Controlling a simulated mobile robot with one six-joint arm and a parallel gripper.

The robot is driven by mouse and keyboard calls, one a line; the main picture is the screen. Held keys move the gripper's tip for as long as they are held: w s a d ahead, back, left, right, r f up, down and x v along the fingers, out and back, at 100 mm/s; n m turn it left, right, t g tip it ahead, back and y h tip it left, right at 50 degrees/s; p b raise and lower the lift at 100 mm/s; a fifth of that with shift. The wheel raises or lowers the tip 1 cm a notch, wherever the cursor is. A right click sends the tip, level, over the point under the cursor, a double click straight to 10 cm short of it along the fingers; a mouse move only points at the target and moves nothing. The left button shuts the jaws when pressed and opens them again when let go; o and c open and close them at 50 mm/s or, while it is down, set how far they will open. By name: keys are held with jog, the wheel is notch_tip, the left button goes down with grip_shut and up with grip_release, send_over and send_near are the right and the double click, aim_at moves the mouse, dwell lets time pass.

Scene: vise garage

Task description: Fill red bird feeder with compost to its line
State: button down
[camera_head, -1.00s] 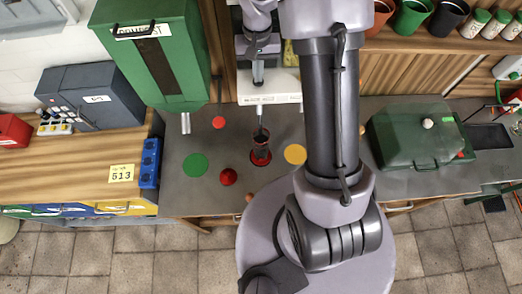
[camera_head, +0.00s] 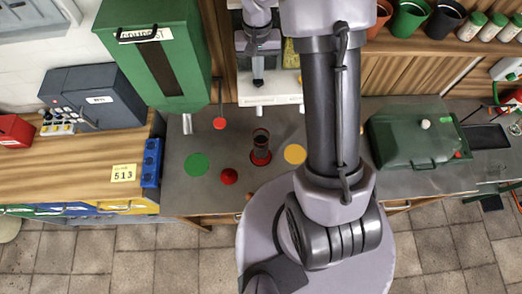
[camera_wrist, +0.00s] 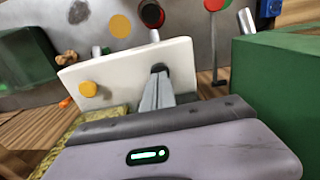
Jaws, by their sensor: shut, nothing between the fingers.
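The red bird feeder (camera_head: 261,157), a dark see-through tube on a red base, stands upright on the grey bench. Its red rim shows at the top of the wrist view (camera_wrist: 151,14). Its fill line and contents are too small to make out. The green compost dispenser (camera_head: 190,60) stands to the left, with a dark window, a metal spout (camera_head: 187,124) and a red-knobbed lever (camera_head: 219,123). The feeder is right of this spout, not under it. My gripper (camera_head: 258,82) is shut and empty, above the white dispenser (camera_wrist: 120,65).
Flat green (camera_head: 195,165) and yellow (camera_head: 295,153) discs mark the bench. A red dome (camera_head: 228,176) sits near its front edge. A green lidded box (camera_head: 415,135) stands right of my arm. A dark grey box (camera_head: 90,95) is on the wooden counter at left.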

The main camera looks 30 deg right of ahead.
notch_tip(320, 180, up, 6)
jog(key=p, duration=0.4)
jog(key=shift+w, duration=0.2)
jog(key=shift+d, duration=0.1)
